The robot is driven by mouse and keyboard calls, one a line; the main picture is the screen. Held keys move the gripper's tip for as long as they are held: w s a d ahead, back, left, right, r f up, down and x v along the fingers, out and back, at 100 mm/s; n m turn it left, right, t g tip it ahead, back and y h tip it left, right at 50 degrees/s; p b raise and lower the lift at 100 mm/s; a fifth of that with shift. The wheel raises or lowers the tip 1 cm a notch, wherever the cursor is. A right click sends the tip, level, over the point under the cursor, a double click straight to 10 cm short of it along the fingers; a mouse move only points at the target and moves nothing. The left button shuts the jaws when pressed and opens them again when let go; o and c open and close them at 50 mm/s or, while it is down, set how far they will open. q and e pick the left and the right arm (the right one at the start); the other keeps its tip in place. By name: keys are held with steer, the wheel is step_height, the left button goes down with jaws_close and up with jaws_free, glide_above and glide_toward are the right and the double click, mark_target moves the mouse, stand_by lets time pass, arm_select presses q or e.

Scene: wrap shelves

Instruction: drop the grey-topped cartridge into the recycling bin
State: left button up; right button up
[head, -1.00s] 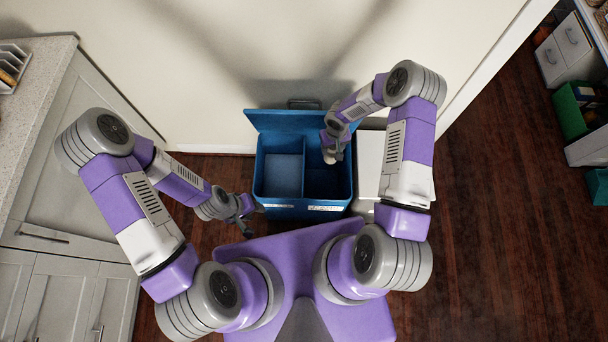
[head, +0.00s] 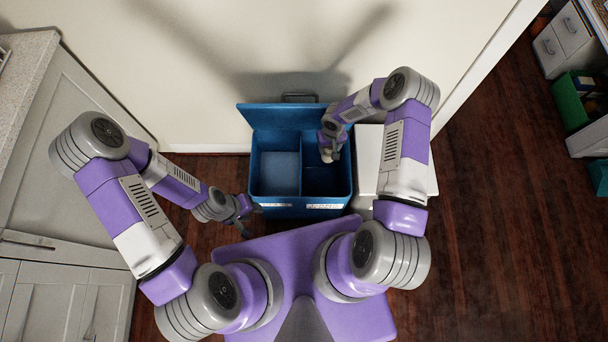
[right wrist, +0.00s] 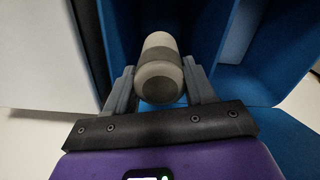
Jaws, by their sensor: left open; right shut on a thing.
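The blue recycling bin (head: 325,207) stands open against the wall, with its lid tilted back and two compartments inside. My right gripper (head: 331,155) is over the right compartment. In the right wrist view my right gripper (right wrist: 162,88) is shut on a pale cartridge (right wrist: 160,82) with a grey-brown band, between its two fingers. The bin's blue inner walls (right wrist: 205,30) show behind it. In the head view the cartridge is mostly hidden by the gripper. My left gripper (head: 246,215) is open and empty, just left of the bin's front left corner.
A white box-like bin (head: 367,150) stands right beside the blue bin. Grey cabinets (head: 60,200) line the left side. A green crate (head: 577,100) and drawers are at the far right. The wooden floor (head: 490,230) on the right is clear.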

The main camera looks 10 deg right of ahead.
steer(key=o, duration=1.2)
